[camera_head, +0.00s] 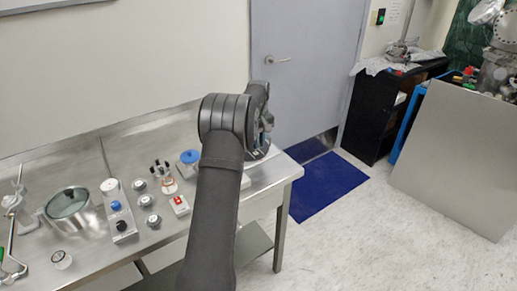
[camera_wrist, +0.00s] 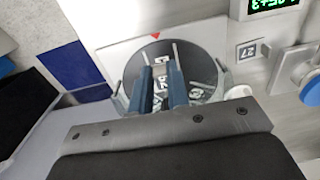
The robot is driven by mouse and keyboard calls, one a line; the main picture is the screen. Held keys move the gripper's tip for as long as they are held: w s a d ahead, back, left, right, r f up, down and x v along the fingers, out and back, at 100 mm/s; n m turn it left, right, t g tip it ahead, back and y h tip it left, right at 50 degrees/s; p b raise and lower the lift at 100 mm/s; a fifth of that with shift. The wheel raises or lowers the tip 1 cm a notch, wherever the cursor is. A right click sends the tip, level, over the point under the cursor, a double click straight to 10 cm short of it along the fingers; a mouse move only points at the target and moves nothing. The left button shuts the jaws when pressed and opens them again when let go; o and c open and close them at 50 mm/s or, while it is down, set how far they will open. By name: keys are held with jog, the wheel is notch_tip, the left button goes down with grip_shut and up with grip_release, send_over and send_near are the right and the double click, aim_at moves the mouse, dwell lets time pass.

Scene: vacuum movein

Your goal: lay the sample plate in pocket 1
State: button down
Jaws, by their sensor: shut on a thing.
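In the wrist view my gripper (camera_wrist: 161,72) points at a dark round disc (camera_wrist: 197,70) with white markings, over a pale square base with a red triangle at one edge. The two blue fingers are close together, shut on the sample plate. The plate is hard to make out between the fingertips against the patterned disc. Whether it touches the disc cannot be told. Pocket 1 is not clearly readable; the fingers cover part of the disc. In the head view my arm hides most of my gripper and the disc, near the bench's right end.
In the wrist view a blue-topped knob (camera_wrist: 312,90) and a green digital display (camera_wrist: 270,4) lie right. On the steel bench (camera_head: 150,130) stand a round metal vessel (camera_head: 70,205), a knobbed box (camera_head: 119,212) and a red-switched box (camera_head: 179,206). A blue mat (camera_head: 327,186) lies on the floor.

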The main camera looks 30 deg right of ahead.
jog(key=shift+f, duration=1.6)
jog(key=shift+f, duration=0.15)
jog(key=c, duration=1.4)
grip_release()
notch_tip(320, 180, up, 12)
jog(key=shift+r, duration=0.2)
